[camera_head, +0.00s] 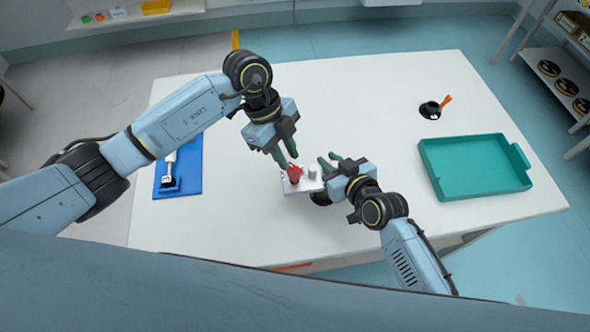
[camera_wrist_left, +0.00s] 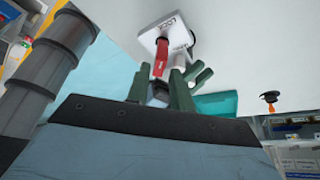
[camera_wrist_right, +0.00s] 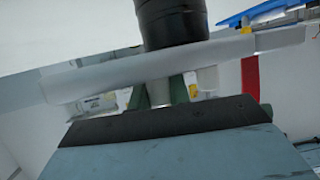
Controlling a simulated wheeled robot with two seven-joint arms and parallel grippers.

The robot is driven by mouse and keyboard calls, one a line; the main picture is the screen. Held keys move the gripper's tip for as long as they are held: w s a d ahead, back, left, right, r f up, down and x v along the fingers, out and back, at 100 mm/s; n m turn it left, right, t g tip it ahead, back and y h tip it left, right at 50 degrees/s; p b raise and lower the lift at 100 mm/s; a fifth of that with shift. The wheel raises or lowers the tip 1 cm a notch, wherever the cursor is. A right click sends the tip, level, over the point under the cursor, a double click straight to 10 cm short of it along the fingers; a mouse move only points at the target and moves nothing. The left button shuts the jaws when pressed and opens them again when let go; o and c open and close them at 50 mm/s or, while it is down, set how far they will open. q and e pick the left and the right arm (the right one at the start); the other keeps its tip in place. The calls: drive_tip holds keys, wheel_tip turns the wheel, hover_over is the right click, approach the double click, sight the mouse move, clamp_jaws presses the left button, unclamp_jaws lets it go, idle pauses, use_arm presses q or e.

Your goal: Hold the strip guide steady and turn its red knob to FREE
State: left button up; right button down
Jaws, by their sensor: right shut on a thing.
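The strip guide (camera_head: 288,188) is a small white plate on a black base (camera_wrist_right: 172,22), near the table's front middle. Its red knob (camera_head: 295,174) stands up from the plate; in the left wrist view the knob (camera_wrist_left: 161,56) is beside the word LOCK. My left gripper (camera_head: 287,156) comes from behind, its green fingers apart on either side of the knob's end; contact is unclear. My right gripper (camera_head: 329,159) is at the guide's right end. In the right wrist view its fingers are shut on a pale grey post (camera_wrist_right: 160,93) of the guide. The FREE mark is not visible.
A teal tray (camera_head: 433,180) sits at the table's right. A black round part with an orange tab (camera_head: 430,109) lies behind it. A blue board (camera_head: 190,178) with a white and black item lies at the left. The white table between is mostly clear.

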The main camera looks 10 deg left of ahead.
sight(292, 166)
use_arm(q)
drive_tip(key=x, duration=0.6)
drive_tip(key=shift+f, duration=0.1)
drive_tip(key=shift+c, duration=0.3)
clamp_jaws()
